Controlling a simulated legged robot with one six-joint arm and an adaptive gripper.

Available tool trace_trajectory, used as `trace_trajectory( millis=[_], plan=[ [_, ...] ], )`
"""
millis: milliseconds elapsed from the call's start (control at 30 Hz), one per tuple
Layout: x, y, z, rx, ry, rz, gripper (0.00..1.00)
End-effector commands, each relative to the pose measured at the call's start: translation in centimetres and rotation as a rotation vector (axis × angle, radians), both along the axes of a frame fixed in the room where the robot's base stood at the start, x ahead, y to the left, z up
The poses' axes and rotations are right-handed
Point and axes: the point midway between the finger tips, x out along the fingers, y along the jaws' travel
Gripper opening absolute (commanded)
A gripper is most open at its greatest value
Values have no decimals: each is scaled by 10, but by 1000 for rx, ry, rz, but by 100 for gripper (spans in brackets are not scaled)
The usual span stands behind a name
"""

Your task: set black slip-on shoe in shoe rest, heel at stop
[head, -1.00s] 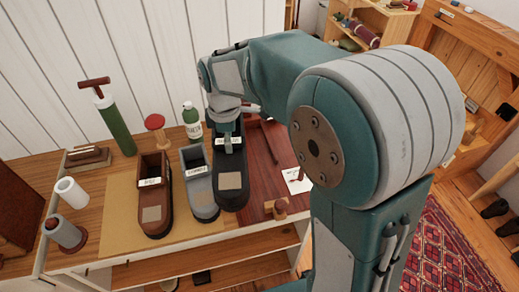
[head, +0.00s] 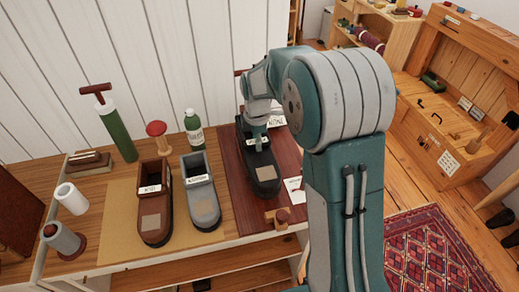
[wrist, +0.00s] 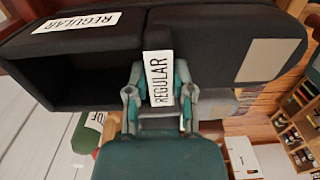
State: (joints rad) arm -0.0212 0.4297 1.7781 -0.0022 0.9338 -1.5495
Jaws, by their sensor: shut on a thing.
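The black slip-on shoe (head: 264,178) hangs over the dark red board (head: 238,190) in the head view, toe toward the front edge. Its label reads REGULAR in the wrist view, where the shoe (wrist: 215,45) fills the upper part. My gripper (head: 258,138) is shut on the shoe's middle, at the upright labelled tab; both fingers (wrist: 160,95) flank this tab in the wrist view. A small wooden block with a round knob (head: 278,217) is at the board's front. I cannot tell which part is the heel stop, nor whether the shoe touches the board.
A brown shoe (head: 154,205) and a grey shoe (head: 202,195) stand left on a tan mat (head: 115,215). Behind are a green bottle (head: 194,130), a red-topped stand (head: 157,135) and a green cylinder (head: 118,130). A white card (head: 294,188) lies on the right.

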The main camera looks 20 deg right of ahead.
Motion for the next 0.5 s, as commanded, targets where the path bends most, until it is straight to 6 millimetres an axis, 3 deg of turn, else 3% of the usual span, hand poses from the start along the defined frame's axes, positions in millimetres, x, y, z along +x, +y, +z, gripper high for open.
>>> trace_trajectory(
  millis=[267, 500],
  plan=[
    [12, -9, -19, -1, -1, -1, 0],
    [14, -10, -51, -1, -1, 0, 0]
  ],
)
